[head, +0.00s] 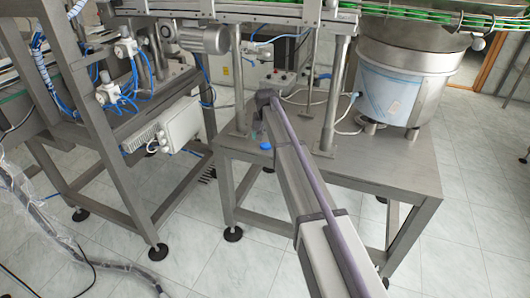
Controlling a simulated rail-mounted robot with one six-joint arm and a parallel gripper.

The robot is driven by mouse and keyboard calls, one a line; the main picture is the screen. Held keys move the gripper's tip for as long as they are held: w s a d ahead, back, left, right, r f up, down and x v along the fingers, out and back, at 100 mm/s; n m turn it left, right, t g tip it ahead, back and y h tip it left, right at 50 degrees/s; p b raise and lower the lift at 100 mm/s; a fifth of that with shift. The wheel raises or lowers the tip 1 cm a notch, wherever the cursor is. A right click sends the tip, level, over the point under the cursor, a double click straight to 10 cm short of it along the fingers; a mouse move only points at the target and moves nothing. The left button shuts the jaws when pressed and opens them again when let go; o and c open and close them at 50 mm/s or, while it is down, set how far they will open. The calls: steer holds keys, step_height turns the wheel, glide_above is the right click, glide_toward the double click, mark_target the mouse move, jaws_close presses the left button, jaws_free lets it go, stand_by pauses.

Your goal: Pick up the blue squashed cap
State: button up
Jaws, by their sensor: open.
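A small blue cap (265,146) lies on the grey metal table, close to the left of my arm in the picture. It is too small here to make out how squashed it is. My arm reaches from the bottom right up over the table. My gripper (257,115) is at its far end, above and beyond the cap in the picture and apart from it. It is open, and its fingers are small and partly hidden by the arm. Nothing shows between them.
The metal table (375,165) has bare room to the right of my arm. A large steel feeder bowl (400,75) stands at the back right. Upright posts (335,95) carry a conveyor (270,15) above. A control box (280,82) sits behind the arm's end.

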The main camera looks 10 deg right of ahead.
mark_target(266, 145)
steer(key=f+b, duration=0.2)
steer(key=w+f+b, duration=0.1)
steer(key=f+b, duration=0.2)
steer(key=shift+d+f, duration=0.1)
steer(key=shift+f, duration=0.05)
steer(key=shift+r, duration=0.25)
steer(key=c, duration=1.1)
